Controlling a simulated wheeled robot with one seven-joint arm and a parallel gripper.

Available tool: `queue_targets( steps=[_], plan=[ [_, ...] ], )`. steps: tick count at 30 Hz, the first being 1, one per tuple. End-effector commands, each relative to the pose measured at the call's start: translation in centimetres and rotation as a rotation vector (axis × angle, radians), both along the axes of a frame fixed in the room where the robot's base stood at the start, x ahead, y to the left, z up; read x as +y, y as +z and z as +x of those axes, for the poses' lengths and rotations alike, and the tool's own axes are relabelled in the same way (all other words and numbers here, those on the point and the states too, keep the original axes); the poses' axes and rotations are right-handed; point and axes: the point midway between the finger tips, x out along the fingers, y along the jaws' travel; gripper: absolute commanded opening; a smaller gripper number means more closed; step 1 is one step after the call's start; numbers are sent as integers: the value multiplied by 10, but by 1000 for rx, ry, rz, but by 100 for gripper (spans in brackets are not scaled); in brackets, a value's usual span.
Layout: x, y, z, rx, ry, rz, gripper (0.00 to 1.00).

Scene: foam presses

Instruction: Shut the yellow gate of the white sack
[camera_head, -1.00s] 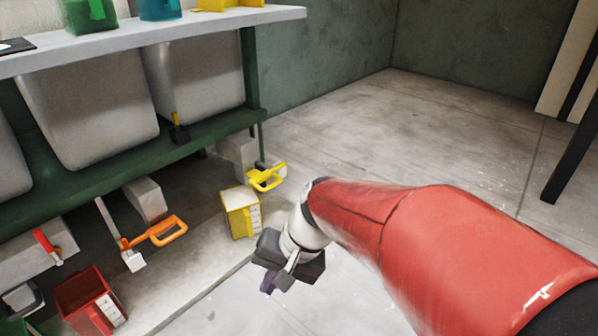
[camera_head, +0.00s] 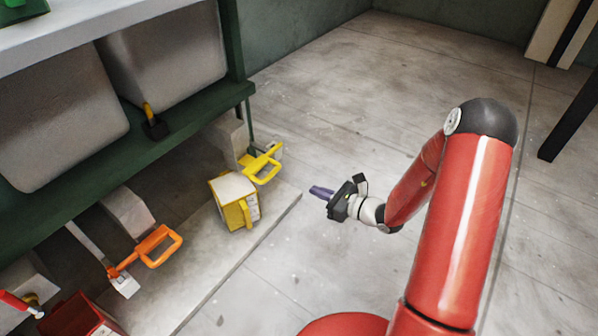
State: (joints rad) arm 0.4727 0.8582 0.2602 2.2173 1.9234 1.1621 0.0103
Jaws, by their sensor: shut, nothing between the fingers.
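A yellow loop handle (camera_head: 266,171) sticks out from the low front of the rack, beside a pale block (camera_head: 227,136); it looks like the yellow gate. Above it hangs a large whitish sack-like body (camera_head: 170,60) with a small yellow-and-black fitting (camera_head: 152,120) at its lower edge. I cannot tell from the picture how that body and the loop handle connect. My gripper (camera_head: 318,191), with purple fingertips, is shut and empty. It is to the right of and slightly lower in the picture than the loop handle, apart from it, with fingers pointing left towards the rack.
A yellow box (camera_head: 229,187) with a pale top and white label stands just left of and below the loop handle. An orange loop handle (camera_head: 158,246) and a red box (camera_head: 80,318) are further left. The green rack beam (camera_head: 190,125) runs above.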

Motion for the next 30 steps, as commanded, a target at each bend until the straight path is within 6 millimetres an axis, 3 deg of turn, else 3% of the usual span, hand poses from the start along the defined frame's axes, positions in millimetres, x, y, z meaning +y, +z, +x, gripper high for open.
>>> queue_targets(
  steps=[5, 18, 24, 30],
  plan=[
    [17, -5, 12, -1, 3, 3, 0],
    [87, -23, 66, -1, 4, 1, 0],
    [103, -26, 80, -1, 2, -1, 0],
    [108, -27, 83, -1, 1, 0, 0]
  ],
)
